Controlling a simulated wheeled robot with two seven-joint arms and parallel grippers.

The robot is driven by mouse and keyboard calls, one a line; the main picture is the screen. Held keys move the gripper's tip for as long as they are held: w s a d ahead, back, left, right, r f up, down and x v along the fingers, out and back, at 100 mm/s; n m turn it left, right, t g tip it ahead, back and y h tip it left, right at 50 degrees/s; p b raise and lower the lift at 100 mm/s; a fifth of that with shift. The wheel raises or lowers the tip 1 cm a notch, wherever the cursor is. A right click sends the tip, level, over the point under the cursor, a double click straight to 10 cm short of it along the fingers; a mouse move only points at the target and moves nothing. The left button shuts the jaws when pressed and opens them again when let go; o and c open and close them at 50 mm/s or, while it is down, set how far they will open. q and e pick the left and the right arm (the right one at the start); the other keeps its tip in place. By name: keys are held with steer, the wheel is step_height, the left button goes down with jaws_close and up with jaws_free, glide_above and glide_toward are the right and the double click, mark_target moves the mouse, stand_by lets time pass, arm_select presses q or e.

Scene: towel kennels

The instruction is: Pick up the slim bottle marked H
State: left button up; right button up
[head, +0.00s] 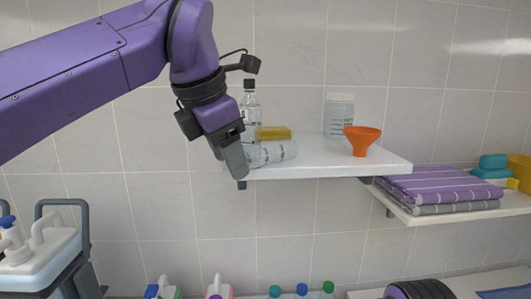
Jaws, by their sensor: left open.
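A slim clear bottle (250,105) with a dark cap stands upright on the white wall shelf (340,165). Its lower part is partly hidden by my left gripper. No letter H is readable on it. Another clear container (275,152) with markings lies on its side at the shelf's front. My left gripper (236,165) points down at the shelf's left end, just left of the lying container and in front of the standing bottle. It is open, and nothing shows held in it. Whether it touches the lying container cannot be told. My right gripper is not in view.
A yellow block (275,133), a clear wide jar (338,112) and an orange funnel (361,139) share the shelf. A lower shelf (450,213) at right holds folded purple and grey towels (450,186). Several bottle tops show along the bottom edge. A white caddy (40,260) stands lower left.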

arm_select(q)
jaws_close()
